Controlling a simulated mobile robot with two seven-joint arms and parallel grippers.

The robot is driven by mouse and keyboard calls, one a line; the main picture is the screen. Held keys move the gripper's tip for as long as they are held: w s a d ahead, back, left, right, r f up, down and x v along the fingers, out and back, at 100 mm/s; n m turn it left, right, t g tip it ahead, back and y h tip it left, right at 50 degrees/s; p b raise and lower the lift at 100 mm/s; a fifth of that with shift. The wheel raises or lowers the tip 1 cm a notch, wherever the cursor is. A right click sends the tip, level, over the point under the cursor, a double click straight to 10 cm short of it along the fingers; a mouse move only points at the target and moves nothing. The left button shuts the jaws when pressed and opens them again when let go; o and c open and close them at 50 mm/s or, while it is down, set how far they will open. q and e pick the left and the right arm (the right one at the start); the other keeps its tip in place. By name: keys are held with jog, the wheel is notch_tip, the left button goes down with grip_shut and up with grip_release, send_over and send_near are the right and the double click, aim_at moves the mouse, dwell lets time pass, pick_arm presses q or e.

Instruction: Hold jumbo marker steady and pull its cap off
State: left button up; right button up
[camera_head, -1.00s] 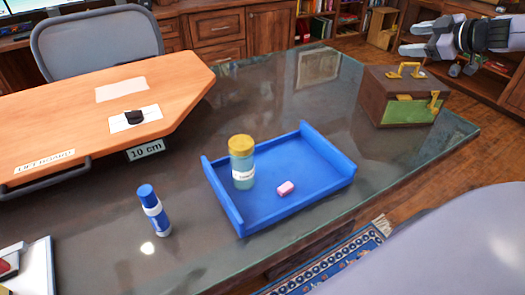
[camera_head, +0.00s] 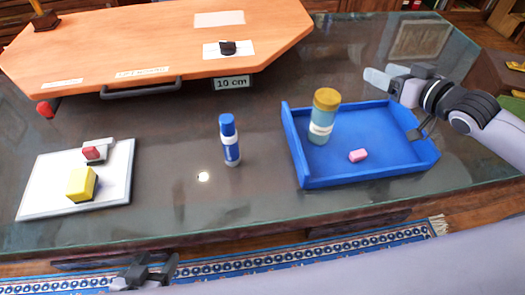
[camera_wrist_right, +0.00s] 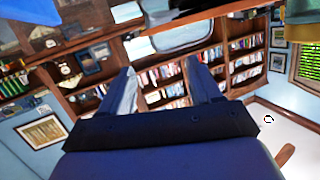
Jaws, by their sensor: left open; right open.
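The marker (camera_head: 229,141) stands upright on the glass table, left of the blue tray. It has a blue cap (camera_head: 227,125) on top and a white-and-blue body. No gripper touches it. My right gripper (camera_head: 388,86) is open and empty over the back right part of the tray. Its two spread fingers also show in the right wrist view (camera_wrist_right: 162,90), with only bookcases behind them. My left gripper (camera_head: 146,272) is low at the front, near the table's front edge, open and apart from the marker.
The blue tray (camera_head: 340,179) holds a yellow-lidded bottle (camera_head: 322,118) and a pink block (camera_head: 357,155). A white board (camera_head: 50,206) with a yellow block (camera_head: 81,184) lies at left. The orange lift board (camera_head: 140,45) spans the back. Glass around the marker is clear.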

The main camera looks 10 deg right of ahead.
jog(key=s+a+r+n+y, duration=0.1)
jog(key=a+r+n+y, duration=0.3)
jog(key=a, duration=1)
jog(key=m+g+h, duration=0.1)
jog(key=m+h, duration=0.1)
jog(key=h, duration=0.2)
send_near(226, 134)
notch_tip(226, 134, down, 2)
jog(key=w, duration=0.1)
jog(key=shift+g, duration=0.3)
jog(key=x, duration=1.2)
jog(key=shift+w+d, duration=0.15)
jog(key=shift+d, duration=0.15)
jog(key=c, duration=1)
